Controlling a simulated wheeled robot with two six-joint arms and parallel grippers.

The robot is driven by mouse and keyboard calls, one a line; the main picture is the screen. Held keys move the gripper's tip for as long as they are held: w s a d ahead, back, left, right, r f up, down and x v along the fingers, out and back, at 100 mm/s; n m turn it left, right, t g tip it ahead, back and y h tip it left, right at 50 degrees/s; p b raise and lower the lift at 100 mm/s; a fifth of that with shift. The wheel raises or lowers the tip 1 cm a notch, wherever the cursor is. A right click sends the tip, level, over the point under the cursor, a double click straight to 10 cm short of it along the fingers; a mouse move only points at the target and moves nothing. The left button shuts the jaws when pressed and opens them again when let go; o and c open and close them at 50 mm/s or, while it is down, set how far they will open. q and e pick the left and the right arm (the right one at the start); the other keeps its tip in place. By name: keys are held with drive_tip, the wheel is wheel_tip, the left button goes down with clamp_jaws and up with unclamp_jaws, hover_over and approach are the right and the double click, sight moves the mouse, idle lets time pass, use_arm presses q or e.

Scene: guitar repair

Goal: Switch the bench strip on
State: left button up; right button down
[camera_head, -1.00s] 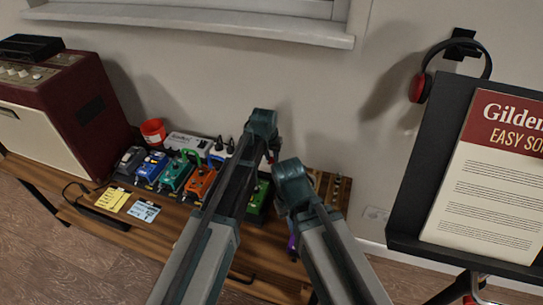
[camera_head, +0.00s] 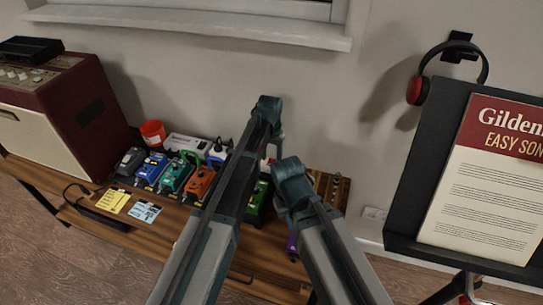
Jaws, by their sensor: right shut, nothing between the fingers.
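A pale grey-white box (camera_head: 187,143) stands behind the pedals at the wall. A slim black bar (camera_head: 103,217) lies along the bench's front left edge. I cannot tell which of the two is the bench strip, and no switch is clear. My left gripper (camera_head: 276,143) is above the back of the bench, right of the pale box; its fingertips are mostly hidden by its own wrist. My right gripper (camera_head: 281,204) is shut and empty, lower and just right of it, over the right part of the bench.
Several coloured pedals, including an orange one (camera_head: 199,183), stand on the wooden bench (camera_head: 150,240). A red amplifier (camera_head: 95,110) is at the left, beside a red cup (camera_head: 153,132). A music stand (camera_head: 412,190) and headphones (camera_head: 415,90) are at the right. A wall socket (camera_head: 375,214) is low.

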sight(271, 163)
use_arm(q)
wheel_tip(271, 163, up, 14)
drive_tip(key=p, duration=1.3)
drive_tip(key=shift+s+a+p, duration=0.15)
drive_tip(key=shift+s+p, duration=0.25)
use_arm(e)
wheel_tip(271, 163, up, 14)
use_arm(q)
drive_tip(key=shift+f, duration=0.1)
use_arm(e)
drive_tip(key=shift+f, duration=0.1)
use_arm(q)
drive_tip(key=s+a+r+p, duration=0.2)
drive_tip(key=s, duration=0.6)
drive_tip(key=s+a+r+y+p, duration=0.1)
drive_tip(key=s+a+r+p, duration=0.1)
drive_tip(key=s, duration=0.7)
drive_tip(key=s+a+r+g+p, duration=0.1)
drive_tip(key=s+r+p, duration=0.2)
drive_tip(key=s, duration=0.6)
drive_tip(key=shift+a+r, duration=0.15)
drive_tip(key=shift+a, duration=0.25)
use_arm(e)
wheel_tip(271, 163, up, 7)
use_arm(q)
drive_tip(key=shift+s, duration=0.1)
